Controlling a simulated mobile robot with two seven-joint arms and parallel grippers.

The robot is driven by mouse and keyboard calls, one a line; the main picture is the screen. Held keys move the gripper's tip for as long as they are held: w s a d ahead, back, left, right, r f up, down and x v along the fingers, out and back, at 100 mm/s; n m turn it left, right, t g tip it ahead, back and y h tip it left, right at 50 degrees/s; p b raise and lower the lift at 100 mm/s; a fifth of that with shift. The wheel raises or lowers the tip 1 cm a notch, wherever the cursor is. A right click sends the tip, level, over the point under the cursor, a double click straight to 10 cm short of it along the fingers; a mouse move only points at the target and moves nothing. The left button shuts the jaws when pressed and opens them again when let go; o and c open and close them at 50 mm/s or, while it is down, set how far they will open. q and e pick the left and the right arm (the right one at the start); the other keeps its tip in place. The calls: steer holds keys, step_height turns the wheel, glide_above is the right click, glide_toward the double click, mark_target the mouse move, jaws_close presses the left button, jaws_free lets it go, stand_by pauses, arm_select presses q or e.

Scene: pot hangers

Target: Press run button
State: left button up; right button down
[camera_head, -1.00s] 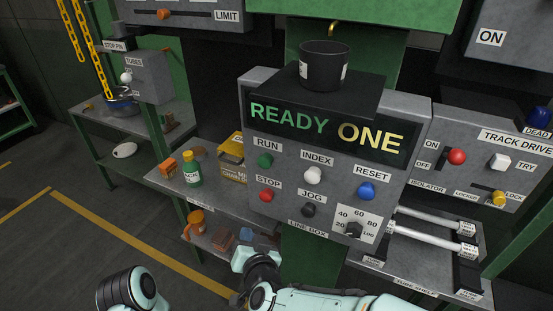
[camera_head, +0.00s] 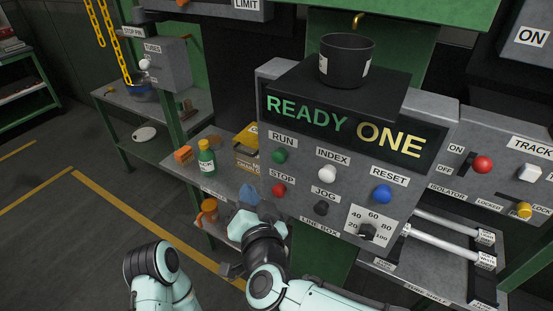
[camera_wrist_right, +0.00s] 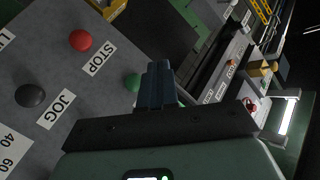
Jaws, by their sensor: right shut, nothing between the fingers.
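The green RUN button (camera_head: 279,156) is at the upper left of the grey line box panel, under the RUN label. My right gripper (camera_head: 248,194) is shut and empty, below and left of that button in the head view, with a gap between them in the picture. In the right wrist view the closed fingers (camera_wrist_right: 158,68) stand in front of the panel and partly cover the green button (camera_wrist_right: 132,82). I cannot tell the depth between them, but contact is not visible.
The red STOP button (camera_head: 278,190) is just below RUN, near my right gripper. The white INDEX button (camera_head: 327,174), black JOG button (camera_head: 321,207) and blue RESET button (camera_head: 382,194) are to the right. A green bottle (camera_head: 207,160) stands on the left shelf.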

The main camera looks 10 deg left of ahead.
mark_target(279, 156)
steer(key=w+d+b, duration=0.1)
steer(key=w+d, duration=0.1)
steer(key=w, duration=0.5)
steer(key=shift+w+d, duration=0.3)
steer(key=shift+d, duration=0.1)
steer(key=shift+w, duration=0.1)
stand_by(1.6)
steer(key=shift+w+d, duration=0.15)
steer(key=shift+w, duration=0.15)
